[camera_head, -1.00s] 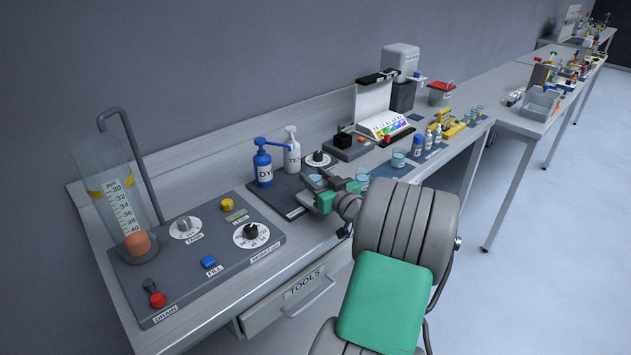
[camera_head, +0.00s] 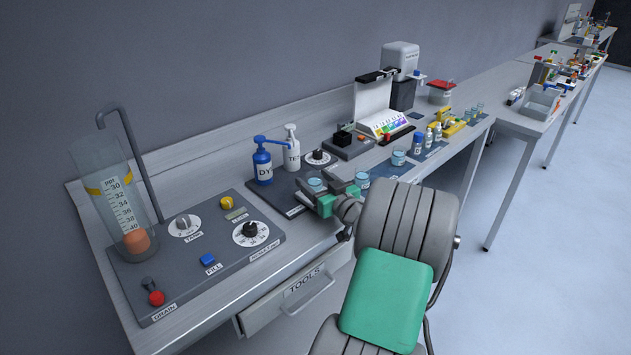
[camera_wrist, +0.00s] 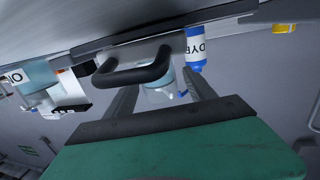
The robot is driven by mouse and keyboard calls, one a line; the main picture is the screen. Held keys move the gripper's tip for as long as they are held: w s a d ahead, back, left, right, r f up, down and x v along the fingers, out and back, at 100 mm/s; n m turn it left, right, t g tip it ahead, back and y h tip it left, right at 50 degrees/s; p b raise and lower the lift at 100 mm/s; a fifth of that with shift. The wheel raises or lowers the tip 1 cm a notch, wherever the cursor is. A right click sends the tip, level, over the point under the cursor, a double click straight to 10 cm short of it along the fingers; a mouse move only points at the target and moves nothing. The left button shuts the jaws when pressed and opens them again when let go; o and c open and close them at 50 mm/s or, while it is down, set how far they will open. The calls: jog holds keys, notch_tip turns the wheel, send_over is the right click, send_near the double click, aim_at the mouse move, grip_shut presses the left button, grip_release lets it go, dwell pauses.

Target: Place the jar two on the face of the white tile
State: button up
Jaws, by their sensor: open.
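My gripper (camera_head: 338,198) is open at the front edge of the bench, by the dark pad of the DYE bottle. A small clear jar with bluish contents (camera_head: 315,184) stands close by it. In the wrist view a jar (camera_wrist: 160,92) shows between the spread fingers, partly behind a dark handle-like loop (camera_wrist: 132,74). Two similar jars (camera_head: 362,179) (camera_head: 398,158) stand to the right. I cannot read which is jar two. A white upright panel (camera_head: 372,101) stands behind a colour chart; I cannot tell whether the white tile is there.
The blue DYE bottle (camera_head: 263,166) and a white bottle (camera_head: 292,150) stand behind the gripper. A control panel (camera_head: 190,255) with knobs and a tall cylinder (camera_head: 115,195) are at left. Small bottles (camera_head: 418,143) stand to the right. The TOOLS drawer (camera_head: 290,300) is below.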

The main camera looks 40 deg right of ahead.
jog(key=shift+r+p, duration=0.3)
jog(key=s, duration=0.3)
jog(key=s+a+b, duration=0.1)
jog(key=s, duration=0.3)
jog(key=s+b, duration=0.1)
jog(key=s, duration=0.2)
jog(key=shift+s+a+r, duration=0.1)
jog(key=shift+s+a, duration=0.25)
jog(key=shift+s, duration=0.05)
jog(key=shift+s+a, duration=0.2)
jog(key=shift+s, duration=0.3)
jog(key=shift+d, duration=0.15)
